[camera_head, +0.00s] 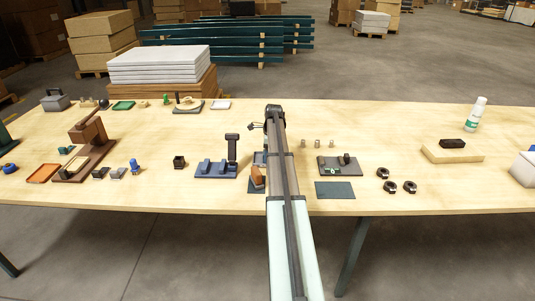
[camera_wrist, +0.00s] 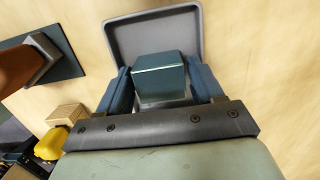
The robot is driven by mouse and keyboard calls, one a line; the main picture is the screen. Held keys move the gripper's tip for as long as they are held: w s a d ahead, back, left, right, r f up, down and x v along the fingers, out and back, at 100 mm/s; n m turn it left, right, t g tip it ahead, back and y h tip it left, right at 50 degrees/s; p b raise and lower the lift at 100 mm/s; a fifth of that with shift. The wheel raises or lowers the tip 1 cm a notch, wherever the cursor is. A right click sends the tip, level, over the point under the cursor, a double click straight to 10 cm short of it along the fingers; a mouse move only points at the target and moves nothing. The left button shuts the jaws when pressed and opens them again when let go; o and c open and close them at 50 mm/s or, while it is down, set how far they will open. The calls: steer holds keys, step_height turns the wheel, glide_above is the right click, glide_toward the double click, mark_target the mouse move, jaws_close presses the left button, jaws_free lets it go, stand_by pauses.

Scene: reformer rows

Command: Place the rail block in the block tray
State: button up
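The rail block (camera_wrist: 160,75) is a small teal block in the middle of the wrist view. My gripper (camera_wrist: 160,82) has a blue finger on each side of it, and both fingers look pressed against its sides. The block tray (camera_wrist: 112,32) is a shallow grey tray with a raised rim, directly beyond and under the block. The block overlaps the tray in this view; I cannot tell whether it touches the tray floor. In the head view the tray (camera_head: 259,158) shows only partly beside my arm, which hides the block and my fingers.
A brown-orange piece on a dark plate (camera_head: 257,180) stands just left of my arm. A blue fixture (camera_head: 216,169) is farther left. To the right are a dark board with parts (camera_head: 340,166), a flat dark mat (camera_head: 334,190) and several black rings (camera_head: 390,187).

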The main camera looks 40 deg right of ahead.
step_height(320, 180, up, 12)
steer(key=s+d, duration=0.1)
stand_by(0.7)
steer(key=shift+r, duration=0.1)
stand_by(0.4)
